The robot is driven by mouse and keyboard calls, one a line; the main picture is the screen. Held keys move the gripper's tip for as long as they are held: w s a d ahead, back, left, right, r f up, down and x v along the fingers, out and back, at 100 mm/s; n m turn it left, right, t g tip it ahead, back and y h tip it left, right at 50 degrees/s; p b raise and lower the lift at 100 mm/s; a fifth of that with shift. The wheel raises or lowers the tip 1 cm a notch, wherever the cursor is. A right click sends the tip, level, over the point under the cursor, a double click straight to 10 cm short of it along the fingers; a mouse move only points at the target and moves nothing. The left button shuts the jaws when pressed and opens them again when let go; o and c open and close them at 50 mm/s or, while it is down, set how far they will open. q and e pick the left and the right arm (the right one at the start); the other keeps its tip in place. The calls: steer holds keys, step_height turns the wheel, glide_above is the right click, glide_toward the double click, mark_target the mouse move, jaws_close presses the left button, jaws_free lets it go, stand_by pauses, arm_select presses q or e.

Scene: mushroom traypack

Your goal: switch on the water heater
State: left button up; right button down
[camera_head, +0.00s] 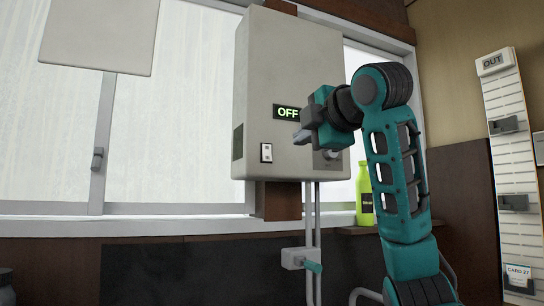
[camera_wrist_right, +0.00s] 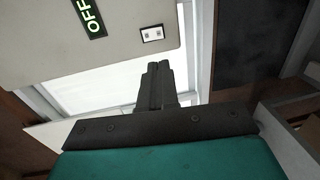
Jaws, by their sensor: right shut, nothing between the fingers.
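The water heater (camera_head: 285,60) is a pale grey box on the wall by the window in the head view. Its display (camera_head: 287,112) reads OFF in green letters. A small white switch plate (camera_head: 266,153) sits low on its front, left of my right gripper. My right gripper (camera_head: 299,138) is shut and empty in front of the heater, apart from the switch. In the right wrist view the closed fingers (camera_wrist_right: 158,75) point toward the area beside the switch plate (camera_wrist_right: 152,34), and the OFF display (camera_wrist_right: 89,17) is upper left. My left gripper is not in view.
A green bottle (camera_head: 364,195) stands on the sill behind my right arm. A card rack (camera_head: 514,160) hangs at the right. The space left of the heater is open, before the window.

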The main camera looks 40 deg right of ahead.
mark_target(267, 159)
steer(key=p+x, duration=0.2)
steer(key=x, duration=1.2)
steer(key=shift+w, duration=0.1)
steer(key=shift+a, duration=0.1)
